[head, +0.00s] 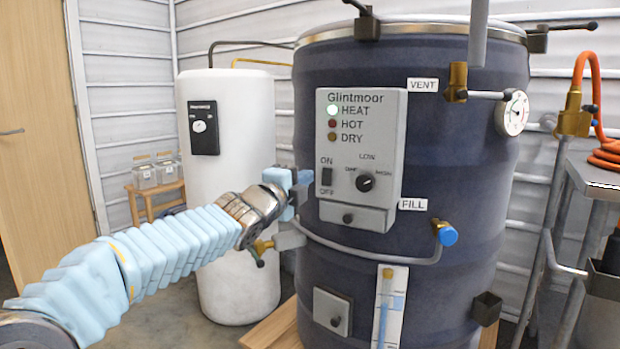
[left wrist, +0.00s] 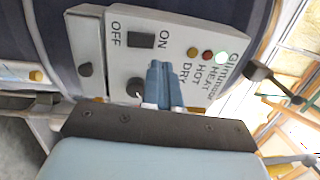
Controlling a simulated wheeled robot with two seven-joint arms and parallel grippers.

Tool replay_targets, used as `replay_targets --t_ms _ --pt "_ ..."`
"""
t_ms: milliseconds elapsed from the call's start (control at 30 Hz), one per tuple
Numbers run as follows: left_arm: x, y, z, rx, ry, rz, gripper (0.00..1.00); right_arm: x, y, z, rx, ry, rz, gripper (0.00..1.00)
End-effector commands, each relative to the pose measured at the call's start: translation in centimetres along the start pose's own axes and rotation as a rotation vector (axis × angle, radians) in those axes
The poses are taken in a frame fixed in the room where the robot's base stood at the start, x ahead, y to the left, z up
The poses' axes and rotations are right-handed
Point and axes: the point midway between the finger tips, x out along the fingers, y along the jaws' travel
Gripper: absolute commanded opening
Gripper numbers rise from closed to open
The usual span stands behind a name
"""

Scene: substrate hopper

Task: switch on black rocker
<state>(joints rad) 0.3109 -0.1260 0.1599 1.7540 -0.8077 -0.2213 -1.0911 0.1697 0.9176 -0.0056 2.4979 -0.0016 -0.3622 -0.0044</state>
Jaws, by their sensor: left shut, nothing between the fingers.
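The black rocker (head: 327,177) is on the grey Glintmoor control panel (head: 385,115), between the words ON above and OFF below. It also shows in the left wrist view (left wrist: 141,40). I cannot tell which end of it is pressed. The HEAT lamp (head: 332,111) glows whitish green; the HOT and DRY lamps below it look dull. My left gripper (head: 303,178) is shut and empty, just left of the panel's edge near the rocker's height. In the wrist view its blue fingertips (left wrist: 160,70) overlap the panel; no contact is visible. My right gripper is not in view.
The panel is on a large dark blue tank (head: 455,130). A black knob (head: 365,183) is right of the rocker. A grey pipe with a blue-capped valve (head: 446,235) runs below. A white tank (head: 235,270) stands behind my left arm.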

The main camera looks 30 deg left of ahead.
Motion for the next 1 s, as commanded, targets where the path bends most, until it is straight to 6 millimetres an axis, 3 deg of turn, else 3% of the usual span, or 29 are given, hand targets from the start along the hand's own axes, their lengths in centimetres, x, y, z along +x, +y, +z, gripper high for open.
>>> replay_targets --t_ms 200,333,1000 --pt "-3.9 -1.1 0.0 0.001 0.000 -0.002 0.00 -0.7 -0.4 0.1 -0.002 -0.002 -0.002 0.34" --pt "-5.2 -1.3 0.0 0.001 0.000 -0.001 0.00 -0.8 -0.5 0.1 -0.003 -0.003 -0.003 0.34" --pt "-5.8 -1.2 0.0 -0.002 0.001 0.001 0.00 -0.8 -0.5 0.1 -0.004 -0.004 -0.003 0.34"
